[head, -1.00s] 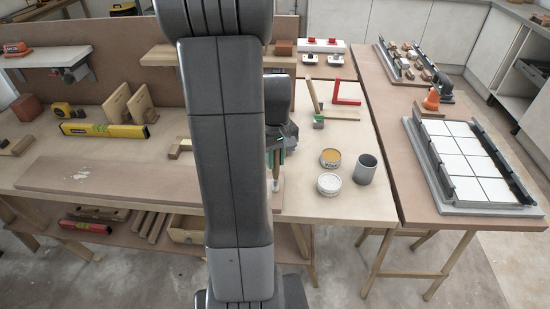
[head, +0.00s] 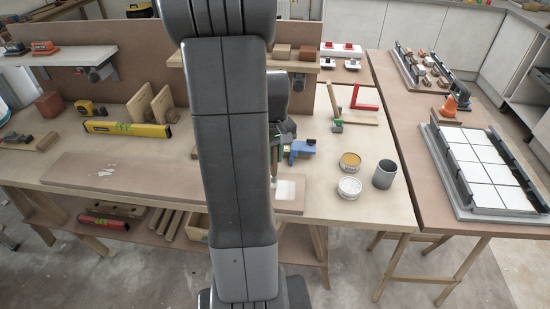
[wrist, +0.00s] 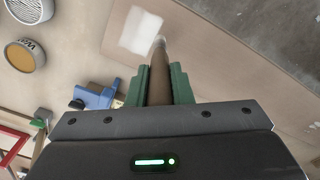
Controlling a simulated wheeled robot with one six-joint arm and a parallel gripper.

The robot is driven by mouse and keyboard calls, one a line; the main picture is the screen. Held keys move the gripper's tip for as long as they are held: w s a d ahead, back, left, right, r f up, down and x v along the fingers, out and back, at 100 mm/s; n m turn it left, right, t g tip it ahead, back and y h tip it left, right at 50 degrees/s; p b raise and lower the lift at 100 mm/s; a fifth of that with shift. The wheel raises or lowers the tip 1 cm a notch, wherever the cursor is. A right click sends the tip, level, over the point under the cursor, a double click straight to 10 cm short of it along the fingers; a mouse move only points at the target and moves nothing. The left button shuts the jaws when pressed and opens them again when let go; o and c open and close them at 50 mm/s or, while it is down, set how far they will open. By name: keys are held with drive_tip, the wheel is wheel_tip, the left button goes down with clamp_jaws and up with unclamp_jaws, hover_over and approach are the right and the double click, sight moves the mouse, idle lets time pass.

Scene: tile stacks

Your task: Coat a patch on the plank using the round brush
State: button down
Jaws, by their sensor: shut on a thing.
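The plank (head: 150,182) lies flat along the front of the bench, and it also shows in the wrist view (wrist: 215,60). A white patch (wrist: 140,31) covers a small area of it; in the head view the patch (head: 285,190) is near the plank's right end. My gripper (wrist: 158,80) has its green fingers shut on the brown handle of the round brush (wrist: 160,62). The brush tip is at the patch's right edge in the wrist view; contact cannot be judged. In the head view my arm hides most of the gripper and brush.
A tin with white contents (head: 349,188), a tin with amber contents (head: 350,161) and a grey cup (head: 384,174) stand right of the plank. A blue tool (head: 301,149) lies behind it. A yellow level (head: 127,129) and a red square (head: 364,98) lie further back.

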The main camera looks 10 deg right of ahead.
drive_tip(key=shift+s+d+r+p, duration=0.15)
drive_tip(key=shift+r+p, duration=0.15)
drive_tip(key=shift+r, duration=0.35)
drive_tip(key=shift+r+p, duration=1.75)
drive_tip(key=shift+r, duration=0.5)
